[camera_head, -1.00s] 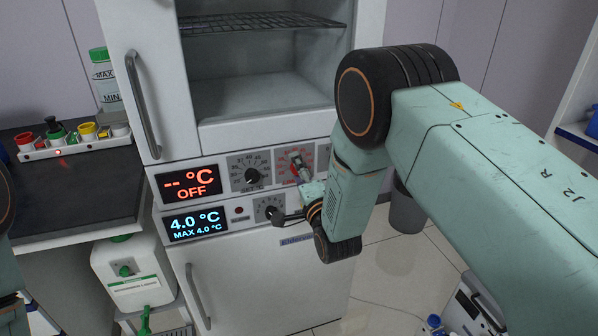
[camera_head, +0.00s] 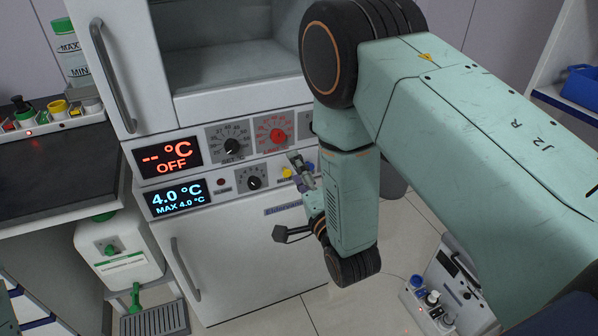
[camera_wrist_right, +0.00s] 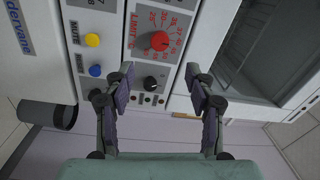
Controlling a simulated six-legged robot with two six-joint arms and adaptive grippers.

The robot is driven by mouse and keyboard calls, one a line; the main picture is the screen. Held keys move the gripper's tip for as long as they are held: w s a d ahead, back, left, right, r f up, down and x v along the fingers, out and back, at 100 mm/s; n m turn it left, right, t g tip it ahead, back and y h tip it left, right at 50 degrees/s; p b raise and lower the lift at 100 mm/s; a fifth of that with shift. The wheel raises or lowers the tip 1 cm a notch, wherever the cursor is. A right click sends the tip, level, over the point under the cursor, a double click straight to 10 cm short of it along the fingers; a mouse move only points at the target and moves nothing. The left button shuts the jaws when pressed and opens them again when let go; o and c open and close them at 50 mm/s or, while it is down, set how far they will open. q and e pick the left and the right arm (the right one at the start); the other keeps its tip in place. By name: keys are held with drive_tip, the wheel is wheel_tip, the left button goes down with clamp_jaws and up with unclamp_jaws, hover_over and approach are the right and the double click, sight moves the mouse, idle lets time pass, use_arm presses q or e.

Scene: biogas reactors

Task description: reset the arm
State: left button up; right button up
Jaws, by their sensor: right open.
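My right arm comes in from the right, with its wrist in front of the lower control panel of a white two-door cabinet. My right gripper (camera_head: 291,200) is open and empty, and its two fingers are spread apart. In the right wrist view the open fingers (camera_wrist_right: 160,82) point at the panel, with a red dial (camera_wrist_right: 159,41) and a black knob (camera_wrist_right: 150,83) beyond and between them. The red dial (camera_head: 277,135) shows whole in the head view, above the gripper. I cannot see my left gripper.
The panel has an OFF display (camera_head: 168,156), a 4.0 °C display (camera_head: 177,197) and black dials (camera_head: 232,146). A dark bench (camera_head: 60,170) with a button strip stands left. A white canister (camera_head: 118,252) is below it. A white device (camera_head: 445,290) stands on the floor at right.

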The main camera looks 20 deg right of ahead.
idle(0.5)
drive_tip(key=s+d+f+n+g, duration=0.2)
drive_tip(key=s+f+n+g, duration=0.9)
drive_tip(key=f, duration=0.5)
drive_tip(key=s+f+n+g, duration=0.2)
drive_tip(key=s+f+g, duration=0.1)
drive_tip(key=s, duration=0.9)
drive_tip(key=s+d+f+n+g, duration=0.1)
drive_tip(key=s+f+n+g, duration=0.1)
drive_tip(key=s, duration=1.1)
drive_tip(key=f+g, duration=0.1)
drive_tip(key=g, duration=0.1)
drive_tip(key=shift+d+f+g+h, duration=0.25)
drive_tip(key=shift+f+g+h, duration=0.05)
drive_tip(key=shift+a, duration=0.15)
